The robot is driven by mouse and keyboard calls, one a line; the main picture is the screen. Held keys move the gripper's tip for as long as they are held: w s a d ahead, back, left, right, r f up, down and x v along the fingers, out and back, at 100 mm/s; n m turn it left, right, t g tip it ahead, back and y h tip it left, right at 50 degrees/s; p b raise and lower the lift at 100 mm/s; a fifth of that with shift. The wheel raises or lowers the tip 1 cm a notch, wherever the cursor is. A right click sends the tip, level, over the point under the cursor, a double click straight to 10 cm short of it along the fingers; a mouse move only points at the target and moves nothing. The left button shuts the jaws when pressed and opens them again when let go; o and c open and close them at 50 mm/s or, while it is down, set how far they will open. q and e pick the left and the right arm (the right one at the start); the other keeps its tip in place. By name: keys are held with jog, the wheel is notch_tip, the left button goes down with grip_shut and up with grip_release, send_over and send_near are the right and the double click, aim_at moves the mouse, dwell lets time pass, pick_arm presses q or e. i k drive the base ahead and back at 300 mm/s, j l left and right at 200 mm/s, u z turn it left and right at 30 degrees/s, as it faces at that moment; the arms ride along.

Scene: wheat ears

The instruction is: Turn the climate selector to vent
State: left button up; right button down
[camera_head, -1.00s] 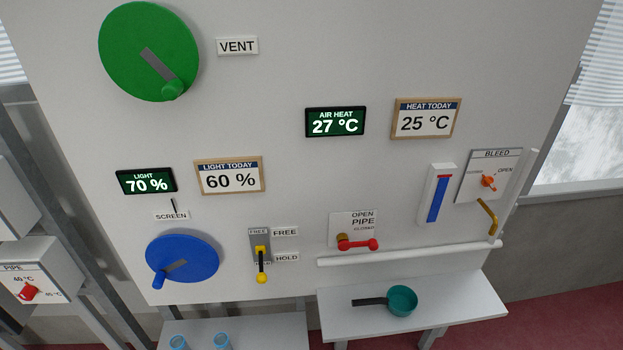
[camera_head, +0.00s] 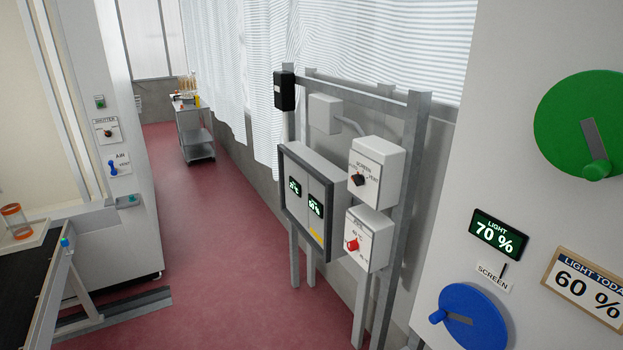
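A white box (camera_head: 377,160) on a metal frame carries a black selector knob (camera_head: 358,180). Its lettering reads SCREEN above and VENT to the right; the left word is too small to read. The knob's exact pointing direction is hard to tell. Just below is a second white box (camera_head: 377,243) with a red knob (camera_head: 352,245). A large green wheel (camera_head: 590,125) with a grey bar and handle is on the white panel at right. Neither of my grippers shows in this view.
A grey cabinet (camera_head: 330,170) with two green displays stands left of the boxes. The white panel at right also holds a blue wheel (camera_head: 472,318) and a LIGHT 70 % display (camera_head: 498,235). The red floor (camera_head: 215,240) is clear along the aisle. A dark-topped bench (camera_head: 28,270) stands at left.

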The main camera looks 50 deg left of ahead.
aim_at(360, 180)
jog(key=u, duration=1.3)
